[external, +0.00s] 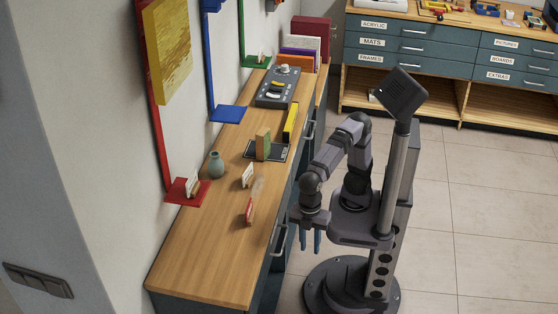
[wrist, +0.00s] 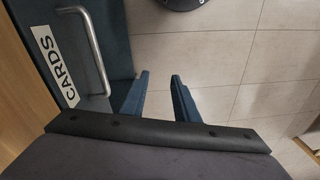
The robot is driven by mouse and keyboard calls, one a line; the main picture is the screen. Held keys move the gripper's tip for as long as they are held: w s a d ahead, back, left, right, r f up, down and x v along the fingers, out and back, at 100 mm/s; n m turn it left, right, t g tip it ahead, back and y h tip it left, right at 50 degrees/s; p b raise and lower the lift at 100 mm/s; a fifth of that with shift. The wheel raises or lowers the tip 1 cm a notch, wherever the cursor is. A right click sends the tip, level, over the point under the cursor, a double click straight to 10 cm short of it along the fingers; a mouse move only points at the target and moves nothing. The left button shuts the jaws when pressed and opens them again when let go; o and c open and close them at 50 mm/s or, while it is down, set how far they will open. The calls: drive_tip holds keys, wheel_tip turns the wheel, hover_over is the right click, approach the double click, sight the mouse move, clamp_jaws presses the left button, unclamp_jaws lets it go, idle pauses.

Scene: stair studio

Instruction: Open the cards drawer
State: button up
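The cards drawer (wrist: 118,65) is at the left in the wrist view, with a white CARDS label (wrist: 54,55) and a silver bar handle (wrist: 97,48). No gap shows at its visible front. My gripper (wrist: 160,75) is open and empty, its two blue fingers apart over the floor, beside the handle and not touching it. In the external view my gripper (external: 310,242) hangs fingers down in front of the counter, right of a bar handle (external: 278,241). The label cannot be seen there.
The wooden counter (external: 190,258) bears a green vase (external: 216,165), small cards and a grey device (external: 276,87). Another handle (external: 310,133) is farther along its front. A labelled drawer cabinet (external: 450,50) stands at the back. The tiled floor (external: 490,210) at right is clear.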

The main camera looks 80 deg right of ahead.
sight(284, 242)
drive_tip(key=w+d+r+n+t+p, duration=0.2)
drive_tip(key=w+r+t, duration=0.1)
drive_tip(key=w+r, duration=0.4)
drive_tip(key=shift+h, duration=0.4)
drive_tip(key=shift+d+b+x, duration=0.2)
drive_tip(key=shift+b+x, duration=0.95)
drive_tip(key=shift+x, duration=2.95)
drive_tip(key=shift+w, duration=0.1)
clamp_jaws()
